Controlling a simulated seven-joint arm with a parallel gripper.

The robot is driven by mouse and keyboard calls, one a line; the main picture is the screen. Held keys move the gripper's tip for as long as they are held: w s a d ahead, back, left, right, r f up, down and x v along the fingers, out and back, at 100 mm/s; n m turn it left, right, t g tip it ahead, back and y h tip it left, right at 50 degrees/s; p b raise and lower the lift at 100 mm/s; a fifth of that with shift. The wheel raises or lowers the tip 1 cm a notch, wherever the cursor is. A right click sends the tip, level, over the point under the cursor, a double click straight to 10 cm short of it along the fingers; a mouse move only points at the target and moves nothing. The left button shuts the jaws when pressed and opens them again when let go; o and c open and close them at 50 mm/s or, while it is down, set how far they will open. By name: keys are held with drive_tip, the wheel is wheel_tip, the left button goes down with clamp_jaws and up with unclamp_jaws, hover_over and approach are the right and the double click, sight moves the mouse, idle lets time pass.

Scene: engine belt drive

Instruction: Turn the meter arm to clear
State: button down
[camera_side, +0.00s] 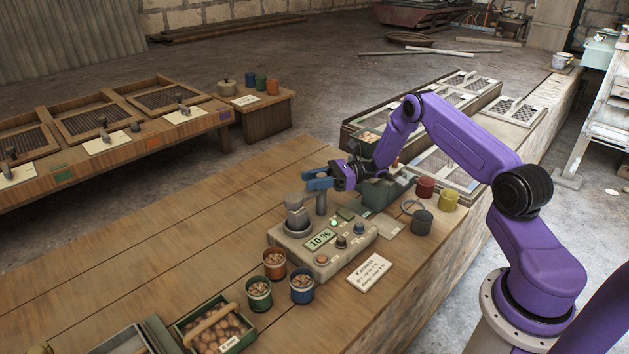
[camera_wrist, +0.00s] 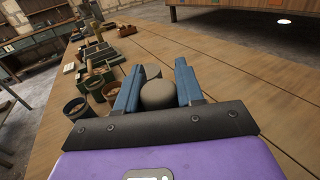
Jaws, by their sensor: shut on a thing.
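The meter (camera_side: 330,240) is a pale grey box on the bench, with a green display reading 10 % and several knobs on its front. A grey, round-topped post (camera_side: 321,203) stands at its back edge; I take it to be the meter arm's handle. My gripper (camera_side: 318,182) has its blue fingers around the top of this post. In the wrist view the rounded grey top (camera_wrist: 158,96) sits between the two fingers. A second grey knob-topped column (camera_side: 296,214) stands left of the post on the meter, and shows just beyond it in the wrist view (camera_wrist: 151,71).
Several small tins of nuts (camera_side: 275,264) and a green crate of nuts (camera_side: 214,330) stand in front of the meter. A paper card (camera_side: 369,272) lies beside it. The bench left of the meter is clear.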

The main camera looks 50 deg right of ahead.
drive_tip(key=m+t+h, duration=0.2)
drive_tip(key=m+t, duration=0.1)
drive_tip(key=m+t+h, duration=0.1)
drive_tip(key=t+h, duration=0.1)
drive_tip(key=shift+w+d, duration=0.2)
drive_tip(key=shift+w, duration=0.05)
drive_tip(key=m+t+h, duration=0.2)
drive_tip(key=m+h, duration=0.1)
drive_tip(key=shift+w+d+t+h, duration=0.15)
drive_tip(key=shift+d+t+h, duration=0.05)
drive_tip(key=shift+t+h, duration=0.1)
drive_tip(key=shift+w+d+m+t+h, duration=0.1)
drive_tip(key=shift+d+m+t+h, duration=0.2)
drive_tip(key=shift+m+h, duration=0.9)
drive_tip(key=shift+d+m+t+h, duration=0.1)
drive_tip(key=shift+m+t+h, duration=0.45)
drive_tip(key=shift+h, duration=1.2)
drive_tip(key=shift+w+d+m+t+h, duration=0.1)
drive_tip(key=shift+d+m+t+h, duration=0.1)
drive_tip(key=shift+m+h, duration=1.1)
drive_tip(key=shift+h, duration=0.45)
drive_tip(key=c, duration=0.8)
unclamp_jaws()
drive_tip(key=shift+s, duration=0.15)
